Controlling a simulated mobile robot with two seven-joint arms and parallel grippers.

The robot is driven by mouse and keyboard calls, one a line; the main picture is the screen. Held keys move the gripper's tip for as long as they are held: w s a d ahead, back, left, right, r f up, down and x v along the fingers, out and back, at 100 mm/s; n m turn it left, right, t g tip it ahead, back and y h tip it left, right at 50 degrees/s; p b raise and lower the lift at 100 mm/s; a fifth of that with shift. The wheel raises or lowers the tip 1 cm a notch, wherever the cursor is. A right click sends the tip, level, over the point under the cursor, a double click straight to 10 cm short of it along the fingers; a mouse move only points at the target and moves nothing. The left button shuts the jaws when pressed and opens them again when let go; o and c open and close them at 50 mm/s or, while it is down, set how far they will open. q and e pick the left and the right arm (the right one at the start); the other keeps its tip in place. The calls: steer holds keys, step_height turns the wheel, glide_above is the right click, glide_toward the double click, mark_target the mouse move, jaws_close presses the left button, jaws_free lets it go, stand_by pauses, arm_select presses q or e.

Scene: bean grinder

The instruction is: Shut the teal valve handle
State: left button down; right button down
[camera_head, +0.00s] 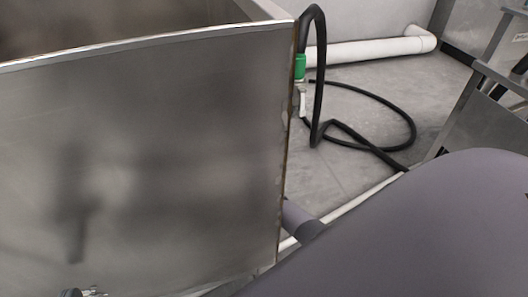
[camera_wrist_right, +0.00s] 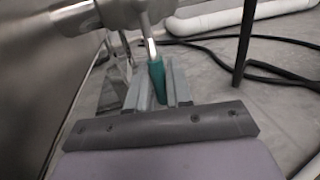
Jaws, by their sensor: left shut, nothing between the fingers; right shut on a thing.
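In the right wrist view, the teal valve handle (camera_wrist_right: 157,82) hangs down from a metal valve body (camera_wrist_right: 110,12) on a short metal stem. My right gripper (camera_wrist_right: 157,75) is shut on the teal handle, its grey fingers on either side of it. In the head view, the steel wall hides the right gripper and the handle; only my purple-grey right arm shows at lower right. A small dark part of my left gripper (camera_head: 78,293) shows at the bottom left edge of the head view, shut and empty, in front of the steel wall.
A large steel tank wall (camera_head: 150,160) fills the left of the head view. Beside its right edge are a green fitting (camera_head: 300,67) and a black hose (camera_head: 318,75) looping over the floor. A white pipe (camera_head: 365,50) lies behind. Steel equipment (camera_head: 485,110) stands at right.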

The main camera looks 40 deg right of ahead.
steer(key=shift+r, duration=0.1)
steer(key=c, duration=1.2)
jaws_free()
